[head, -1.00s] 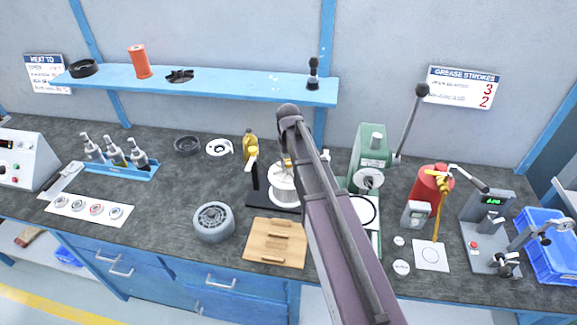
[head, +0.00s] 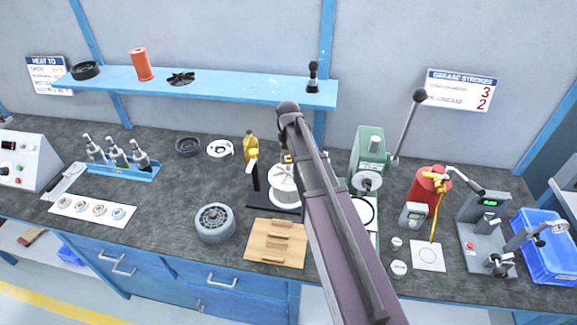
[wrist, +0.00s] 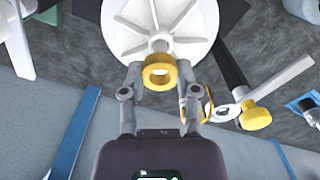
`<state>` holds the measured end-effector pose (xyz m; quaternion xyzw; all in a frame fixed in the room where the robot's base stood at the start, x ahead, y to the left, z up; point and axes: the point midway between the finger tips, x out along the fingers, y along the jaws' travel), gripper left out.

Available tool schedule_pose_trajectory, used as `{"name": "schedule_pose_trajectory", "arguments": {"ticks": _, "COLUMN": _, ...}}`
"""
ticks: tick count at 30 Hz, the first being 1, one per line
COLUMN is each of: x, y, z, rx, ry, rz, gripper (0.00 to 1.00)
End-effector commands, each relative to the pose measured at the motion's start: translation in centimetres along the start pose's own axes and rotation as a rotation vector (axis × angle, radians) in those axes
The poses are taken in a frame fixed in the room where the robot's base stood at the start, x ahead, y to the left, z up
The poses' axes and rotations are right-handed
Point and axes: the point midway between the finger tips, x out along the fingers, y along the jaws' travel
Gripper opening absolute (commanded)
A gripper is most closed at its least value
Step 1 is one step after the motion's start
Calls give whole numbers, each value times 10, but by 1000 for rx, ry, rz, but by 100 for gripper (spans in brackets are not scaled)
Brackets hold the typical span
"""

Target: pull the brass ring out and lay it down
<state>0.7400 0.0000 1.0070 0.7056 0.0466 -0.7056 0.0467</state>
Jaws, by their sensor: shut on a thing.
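The brass ring (wrist: 160,86) is between my gripper's (wrist: 160,76) two fingertips in the wrist view, and the fingers are shut on it. It lies in front of the hub of a white, ribbed wheel (wrist: 128,22). A grey stub (wrist: 160,46) shows at the hub just beyond the ring; I cannot tell whether the ring is still around it. In the head view the white wheel (head: 283,196) sits on a black stand, partly behind my arm. My fingertips and the ring are mostly hidden there.
A green press (head: 370,150) stands to the right. A yellow knob (wrist: 255,117) is right of my fingers. Bare bench shows left of the housing.

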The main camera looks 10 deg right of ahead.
Motion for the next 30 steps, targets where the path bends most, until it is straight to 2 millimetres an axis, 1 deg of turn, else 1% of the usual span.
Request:
{"name": "schedule_pose_trajectory", "arguments": {"ticks": 1, "x": -4, "y": 0, "z": 0, "rx": 0, "ry": 0, "rz": 0, "gripper": 0}}
{"name": "schedule_pose_trajectory", "arguments": {"ticks": 15, "x": -20, "y": 0, "z": 0, "rx": 1, "ry": 0, "rz": 0, "gripper": 0}}
{"name": "schedule_pose_trajectory", "arguments": {"ticks": 30, "x": -21, "y": 0, "z": 0, "rx": 1, "ry": 0, "rz": 0, "gripper": 0}}
